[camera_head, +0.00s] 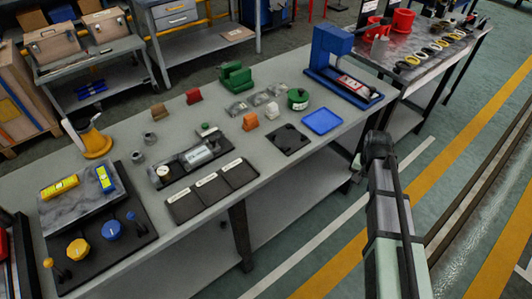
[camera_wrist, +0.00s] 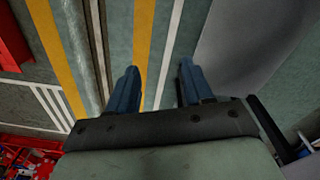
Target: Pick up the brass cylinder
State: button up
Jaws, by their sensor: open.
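I cannot make out a brass cylinder for certain in either view. On the grey workbench (camera_head: 215,215), a silver cylinder with a round dial (camera_head: 197,153) lies on a dark plate. A small brown block-like part (camera_head: 159,111) stands behind it. My gripper (camera_wrist: 157,86) shows in the wrist view with two blue-grey fingers apart and nothing between them. It points down at the striped floor, with a grey surface at upper right. In the head view my arm is off the bench's right front edge, and the fingers cannot be made out.
A blue tray (camera_head: 322,121) and a black mat (camera_head: 287,139) lie at the bench's right. A tall blue press-like stand (camera_head: 331,50) is at the back right. A three-part black tray (camera_head: 212,188) lies at the front edge. Yellow and blue knobs stand at left. The aisle is clear.

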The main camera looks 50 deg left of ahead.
jog(key=s+a+r+y, duration=0.1)
jog(key=s+a+r, duration=0.3)
jog(key=a+r, duration=0.9)
notch_tip(320, 180, up, 13)
jog(key=m+g, duration=0.2)
send_over(163, 171)
jog(key=w+d, duration=0.2)
jog(key=shift+y, duration=0.3)
jog(key=shift+s+a+f, duration=0.3)
jog(key=shift+f, duration=1.75)
jog(key=shift+s+a+f, duration=0.35)
jog(key=shift+f, duration=1.75)
jog(key=shift+s+a+f, duration=0.3)
jog(key=shift+f, duration=1.75)
jog(key=shift+c, duration=0.2)
grip_shut()
jog(key=shift+r, duration=0.1)
